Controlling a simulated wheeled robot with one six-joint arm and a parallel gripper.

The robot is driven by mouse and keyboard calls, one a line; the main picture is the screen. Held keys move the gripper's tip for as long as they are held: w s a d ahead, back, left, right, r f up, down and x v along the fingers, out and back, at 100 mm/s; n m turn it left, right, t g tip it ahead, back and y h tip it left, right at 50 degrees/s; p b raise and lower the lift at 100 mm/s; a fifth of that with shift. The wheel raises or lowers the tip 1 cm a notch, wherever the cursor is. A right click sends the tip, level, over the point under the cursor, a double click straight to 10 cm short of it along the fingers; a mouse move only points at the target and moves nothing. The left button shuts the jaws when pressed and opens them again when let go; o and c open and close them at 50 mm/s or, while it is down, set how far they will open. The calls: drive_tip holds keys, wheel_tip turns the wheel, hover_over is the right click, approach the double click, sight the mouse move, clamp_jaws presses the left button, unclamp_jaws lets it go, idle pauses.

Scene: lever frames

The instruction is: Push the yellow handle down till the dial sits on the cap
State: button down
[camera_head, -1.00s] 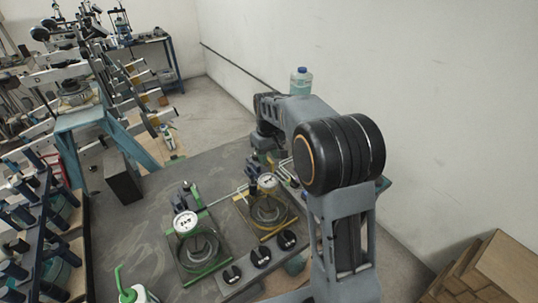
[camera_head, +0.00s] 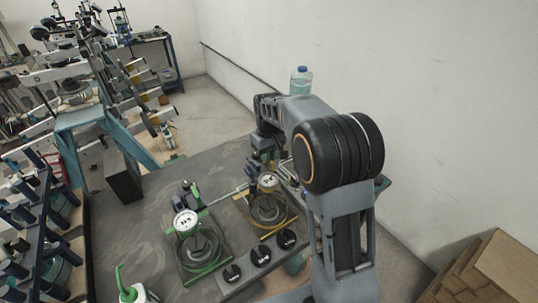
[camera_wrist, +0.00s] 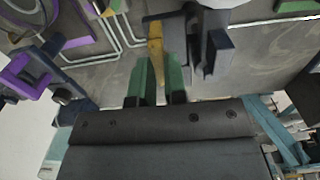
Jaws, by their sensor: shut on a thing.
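The yellow handle (camera_wrist: 156,50) stands between the green fingers of my gripper (camera_wrist: 158,78) in the wrist view, and the gripper is shut on it. In the head view my gripper (camera_head: 262,160) is small and partly hidden at the back of the yellow-marked fixture. That fixture's white dial (camera_head: 268,182) is held above a round part (camera_head: 268,208) on a base with yellow edging. The cap under the dial is too small to make out, and I cannot tell whether the dial touches it.
A green fixture with its own dial (camera_head: 186,222) stands to the left on the grey table (camera_head: 130,220). Several black knobs (camera_head: 261,257) line the front. A green-spouted bottle (camera_head: 130,288) is at the front left. Purple parts (camera_wrist: 25,80) show in the wrist view. A wall (camera_head: 400,90) is at right.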

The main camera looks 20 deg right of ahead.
sight(268, 168)
wheel_tip(268, 168, down, 5)
drive_tip(key=b, duration=0.3)
drive_tip(key=shift+f, duration=0.1)
drive_tip(key=shift+s, duration=0.1)
drive_tip(key=c, duration=1.3)
unclamp_jaws()
drive_tip(key=shift+o, duration=0.7)
wheel_tip(268, 168, up, 14)
drive_tip(key=shift+b, duration=0.35)
